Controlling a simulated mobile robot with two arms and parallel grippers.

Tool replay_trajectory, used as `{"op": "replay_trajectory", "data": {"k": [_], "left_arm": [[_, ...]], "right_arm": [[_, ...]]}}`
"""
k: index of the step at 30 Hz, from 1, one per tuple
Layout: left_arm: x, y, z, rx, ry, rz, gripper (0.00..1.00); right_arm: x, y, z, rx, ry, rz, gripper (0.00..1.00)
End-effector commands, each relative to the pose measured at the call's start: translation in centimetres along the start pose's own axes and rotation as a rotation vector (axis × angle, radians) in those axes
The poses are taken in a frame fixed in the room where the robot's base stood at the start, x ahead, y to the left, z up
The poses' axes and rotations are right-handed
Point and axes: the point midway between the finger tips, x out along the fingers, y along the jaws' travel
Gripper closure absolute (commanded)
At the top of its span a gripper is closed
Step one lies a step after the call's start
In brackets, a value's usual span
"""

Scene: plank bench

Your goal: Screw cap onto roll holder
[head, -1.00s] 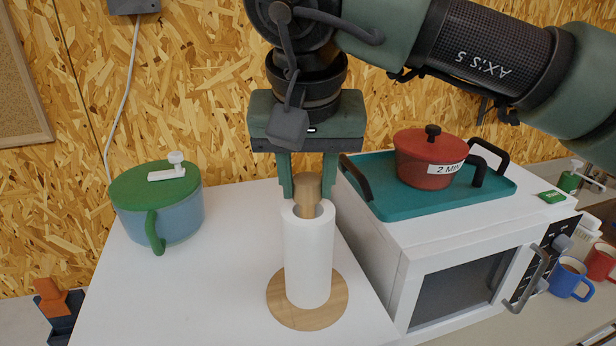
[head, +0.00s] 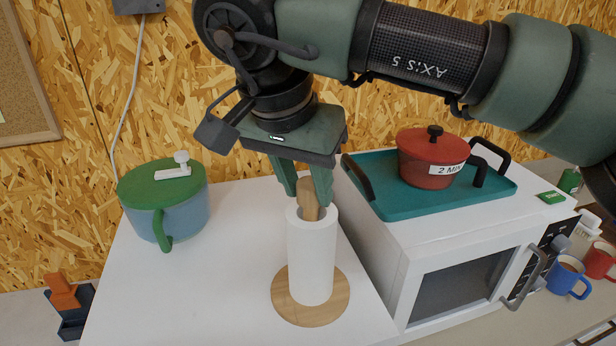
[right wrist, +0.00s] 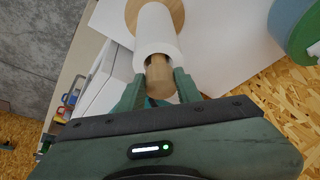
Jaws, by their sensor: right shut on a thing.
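The white paper roll (head: 311,262) stands upright on the round wooden base (head: 335,305) of the roll holder. A wooden cap (head: 308,197) sits at the roll's open top; it also shows in the right wrist view (right wrist: 160,80). My right gripper (head: 305,192) comes down from above, tilted and turned, with its green fingers either side of the cap and shut on it. The roll's inside hides the cap's lower end, so I cannot tell how it meets the post. My left gripper is not in view.
A green-lidded pot (head: 184,215) stands on the white surface to the left. To the right, a white microwave (head: 400,270) carries a teal tray (head: 400,208) with a red pot (head: 430,165). The white surface between the green-lidded pot and the roll is clear.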

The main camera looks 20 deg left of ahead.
Motion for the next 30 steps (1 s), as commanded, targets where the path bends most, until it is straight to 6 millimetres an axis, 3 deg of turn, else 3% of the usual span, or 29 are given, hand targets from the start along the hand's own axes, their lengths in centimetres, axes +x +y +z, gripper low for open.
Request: {"op": "replay_trajectory", "data": {"k": [10,21,30], "left_arm": [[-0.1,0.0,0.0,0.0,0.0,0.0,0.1],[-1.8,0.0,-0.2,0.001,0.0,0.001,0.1],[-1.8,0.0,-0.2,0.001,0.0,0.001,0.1]], "right_arm": [[-0.1,0.0,0.0,0.013,0.0,0.006,1.0],[-0.1,-0.3,0.0,0.209,-0.002,0.088,1.0],[0.1,-0.3,0.0,0.236,-0.001,0.098,1.0]]}}
